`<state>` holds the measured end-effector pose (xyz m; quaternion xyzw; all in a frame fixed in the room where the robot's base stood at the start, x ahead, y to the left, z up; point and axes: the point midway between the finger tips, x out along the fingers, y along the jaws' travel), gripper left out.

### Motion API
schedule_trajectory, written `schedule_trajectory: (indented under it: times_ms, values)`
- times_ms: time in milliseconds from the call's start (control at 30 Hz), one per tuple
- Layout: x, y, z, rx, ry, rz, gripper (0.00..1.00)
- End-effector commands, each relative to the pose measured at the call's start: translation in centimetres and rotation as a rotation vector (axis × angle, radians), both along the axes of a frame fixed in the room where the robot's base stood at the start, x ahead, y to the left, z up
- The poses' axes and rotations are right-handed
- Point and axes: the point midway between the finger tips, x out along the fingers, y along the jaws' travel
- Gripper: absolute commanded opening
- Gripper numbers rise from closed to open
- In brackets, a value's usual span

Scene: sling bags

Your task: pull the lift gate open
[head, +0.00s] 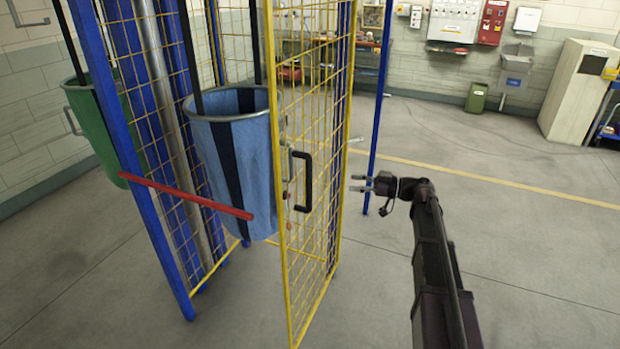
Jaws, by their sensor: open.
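The lift gate (316,120) is a yellow mesh panel in a yellow frame, standing upright in the middle of the head view. A black handle (307,182) sits on its left side, about halfway up. The gate stands swung out at an angle from the blue posts of the cage. My gripper (362,183) is to the right of the gate, apart from the handle, with its two fingers open, pointing left and empty. Whether the fingers touch the mesh cannot be told, but they seem clear of it.
A blue bag (222,160) with a black strap hangs left of the gate. A green bag (100,130) hangs further left. A red bar (188,195) crosses in front of the blue bag. A blue post (379,100) stands behind my gripper.

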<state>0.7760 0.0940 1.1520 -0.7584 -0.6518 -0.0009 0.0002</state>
Motion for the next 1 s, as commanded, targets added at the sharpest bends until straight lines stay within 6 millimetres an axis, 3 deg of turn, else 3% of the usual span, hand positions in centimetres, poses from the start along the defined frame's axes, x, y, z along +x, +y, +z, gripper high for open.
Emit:
schedule_trajectory:
  times_ms: [267,467,1000]
  values:
    - [0.1,0.4,0.0,-0.001,0.002,0.0,0.65]
    - [0.3,1.9,0.0,-0.002,0.002,0.0,0.65]
    - [1.5,9.4,0.0,-0.002,0.002,0.001,0.65]
